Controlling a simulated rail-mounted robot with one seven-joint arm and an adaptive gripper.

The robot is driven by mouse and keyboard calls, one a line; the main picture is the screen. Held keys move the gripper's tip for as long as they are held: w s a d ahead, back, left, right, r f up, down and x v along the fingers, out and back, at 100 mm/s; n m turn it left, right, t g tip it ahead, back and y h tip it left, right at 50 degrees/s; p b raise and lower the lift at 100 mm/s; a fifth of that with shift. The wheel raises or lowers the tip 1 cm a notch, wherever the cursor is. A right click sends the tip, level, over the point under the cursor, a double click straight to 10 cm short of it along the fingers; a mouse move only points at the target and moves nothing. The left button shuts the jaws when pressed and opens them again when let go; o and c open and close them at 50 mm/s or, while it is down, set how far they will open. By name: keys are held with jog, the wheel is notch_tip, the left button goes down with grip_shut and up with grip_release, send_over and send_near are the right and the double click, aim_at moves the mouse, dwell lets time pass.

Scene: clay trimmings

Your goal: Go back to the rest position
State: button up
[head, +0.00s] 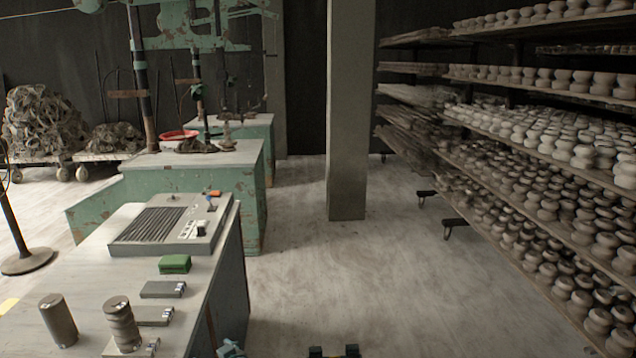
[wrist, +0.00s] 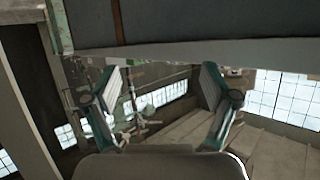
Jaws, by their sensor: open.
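My gripper (wrist: 160,75) shows in the wrist view with its two teal and pale grey fingers spread wide apart. Nothing is between the fingers, so it is open and empty. In the head view, a small teal part at the bottom edge, beside the bench, may belong to my arm, but too little shows to tell. The rest of my arm is out of the head view.
A grey bench (head: 205,290) at the lower left carries a ridged panel box (head: 165,230), a green block (head: 174,264), small grey blocks and two clay cylinders (head: 58,320). Shelves of pots (head: 560,140) line the right. A pillar (head: 348,110) stands ahead; floor between is clear.

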jog(key=w+d+f+m+g+h, duration=0.1)
jog(key=d+f+h, duration=0.1)
jog(key=d+f, duration=0.45)
jog(key=w+d+f+m+g+h, duration=0.15)
jog(key=d+f, duration=0.25)
jog(key=d, duration=0.5)
jog(key=s+d+f+m+g+h, duration=0.2)
jog(key=s+d+f, duration=0.15)
jog(key=d, duration=0.65)
jog(key=s+d+f+m+g+h, duration=0.2)
jog(key=s+d+f, duration=0.15)
jog(key=d, duration=0.65)
jog(key=s+d+f+m+g+h, duration=0.3)
jog(key=d+f, duration=0.2)
jog(key=d, duration=0.4)
jog(key=s+f+g+p, duration=0.1)
jog(key=s+f+g, duration=0.1)
jog(key=s+f, duration=0.3)
jog(key=s+f+g+p, duration=0.1)
jog(key=s+f, duration=0.3)
jog(key=s, duration=1)
jog(key=s+f+g+p, duration=0.1)
jog(key=s+f+g, duration=0.2)
jog(key=s, duration=0.7)
notch_tip(320, 180, down, 3)
jog(key=shift+s+r, duration=0.15)
jog(key=shift+s, duration=0.05)
jog(key=shift+n+y, duration=0.25)
